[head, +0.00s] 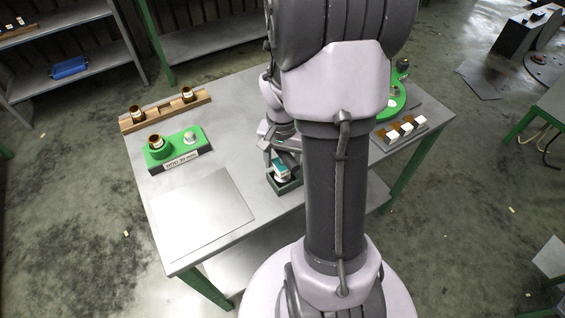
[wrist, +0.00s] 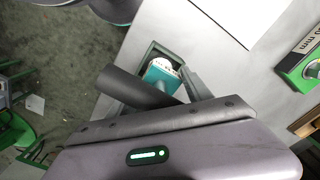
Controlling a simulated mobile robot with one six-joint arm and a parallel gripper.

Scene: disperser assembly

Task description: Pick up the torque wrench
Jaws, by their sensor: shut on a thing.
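The torque wrench shows as a teal body with a white marked end, in the head view (head: 281,168) and in the wrist view (wrist: 162,74). It is at a dark grey-green open box holder (head: 287,187) near the table's front edge. My gripper (head: 280,160) is over the holder with its fingers shut on the wrench. In the wrist view the dark fingers (wrist: 168,92) lie across the teal body and hide part of it. The wrench's lower part is hidden, so I cannot tell whether it is clear of the holder.
A flat light plate (head: 198,215) lies at the table's left front. Behind it stand a green labelled block (head: 183,150) and a wooden rack (head: 160,112) with brown cups. A small tray (head: 401,134) with white pieces is at the right. My arm hides the table's middle.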

